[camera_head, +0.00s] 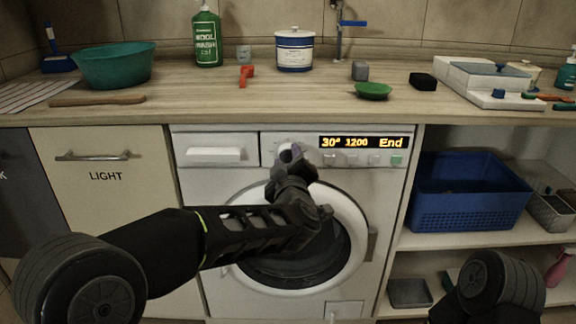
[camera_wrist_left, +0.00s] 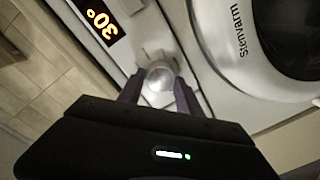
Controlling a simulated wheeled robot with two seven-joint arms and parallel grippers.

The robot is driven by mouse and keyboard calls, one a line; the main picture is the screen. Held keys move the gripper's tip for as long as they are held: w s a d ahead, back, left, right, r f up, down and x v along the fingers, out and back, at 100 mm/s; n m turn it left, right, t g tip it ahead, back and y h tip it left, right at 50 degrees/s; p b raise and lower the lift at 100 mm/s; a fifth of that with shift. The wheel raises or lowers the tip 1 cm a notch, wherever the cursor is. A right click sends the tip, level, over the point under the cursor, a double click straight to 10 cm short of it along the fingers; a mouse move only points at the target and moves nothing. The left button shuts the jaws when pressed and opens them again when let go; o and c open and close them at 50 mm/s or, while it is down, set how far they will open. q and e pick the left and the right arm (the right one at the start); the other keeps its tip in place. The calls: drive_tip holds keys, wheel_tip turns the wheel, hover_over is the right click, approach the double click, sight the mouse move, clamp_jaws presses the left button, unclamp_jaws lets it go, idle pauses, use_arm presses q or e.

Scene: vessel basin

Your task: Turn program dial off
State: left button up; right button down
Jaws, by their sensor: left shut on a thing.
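The washing machine (camera_head: 215,176) stands under the counter, its display (camera_head: 361,143) reading "30°", "1200" and "End". The program dial (camera_wrist_left: 158,87) is a round silver knob on the front panel, left of the display in the head view and mostly hidden there by my gripper. My left gripper (camera_head: 290,152) reaches the panel at the dial. In the left wrist view its two dark fingers (camera_wrist_left: 158,92) stand on either side of the dial, shut on it. My right gripper does not show; only part of that arm is at the lower right.
The round door (camera_head: 346,212) is closed below the dial. A detergent drawer (camera_head: 215,155) is left of it. On the counter stand a teal bowl (camera_head: 114,66), a green bottle (camera_head: 206,38) and a white-blue canister (camera_head: 295,50). A blue basket (camera_head: 468,203) sits on the right shelf.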

use_arm(q)
drive_tip(key=shift+f+n+b, duration=0.25)
drive_tip(key=shift+n+b, duration=0.25)
drive_tip(key=shift+n, duration=0.4)
drive_tip(key=n+b, duration=0.2)
drive_tip(key=n, duration=0.1)
drive_tip(key=n+h+b, duration=0.1)
drive_tip(key=n+b, duration=0.3)
drive_tip(key=n, duration=0.1)
drive_tip(key=shift+a+n, duration=0.1)
drive_tip(key=shift+n, duration=0.2)
drive_tip(key=n+b, duration=0.4)
drive_tip(key=n, duration=0.1)
drive_tip(key=shift+n+h+b, duration=0.3)
drive_tip(key=shift+n+b, duration=0.1)
drive_tip(key=shift+r+n+b, duration=0.15)
drive_tip(key=shift+n+b, duration=0.85)
drive_tip(key=shift+n, duration=0.4)
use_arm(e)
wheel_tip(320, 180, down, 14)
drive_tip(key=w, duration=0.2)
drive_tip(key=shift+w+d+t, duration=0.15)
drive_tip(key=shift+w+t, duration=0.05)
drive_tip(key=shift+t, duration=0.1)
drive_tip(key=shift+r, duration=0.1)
use_arm(q)
drive_tip(key=o, duration=1.4)
drive_tip(key=shift+c, duration=0.2)
drive_tip(key=shift+r, duration=0.1)
